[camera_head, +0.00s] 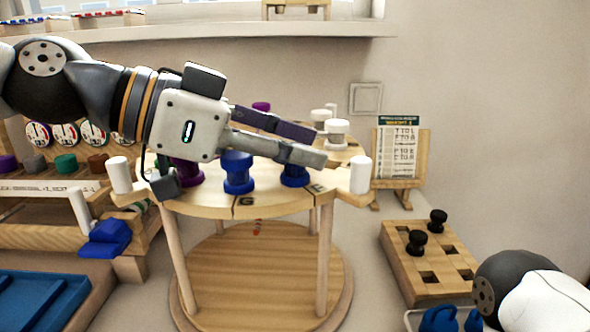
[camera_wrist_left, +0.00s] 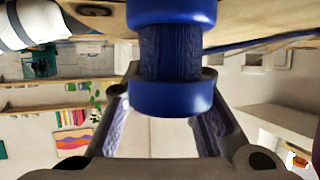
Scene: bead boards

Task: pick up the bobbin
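Blue bobbins stand on the round two-tier wooden stand (camera_head: 215,211): a front bobbin (camera_head: 238,173) below my left gripper, and another bobbin (camera_head: 294,175) partly hidden under its fingertips. My left gripper (camera_head: 298,143) reaches right over the stand with its fingers apart and nothing visibly held. In the left wrist view, a blue bobbin (camera_wrist_left: 172,98) with a dark wound middle is close up and overlaps the open fingers. I cannot tell which blue bobbin that is, or whether the fingers touch it. My right gripper is not in view.
Purple (camera_head: 187,172) and white bobbins (camera_head: 336,132) share the stand, with white-capped posts (camera_head: 360,174) at its rim. A block with black knobs (camera_head: 398,258) and a propped chart (camera_head: 397,150) stand right. Blue trays (camera_head: 40,300) lie at the lower left.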

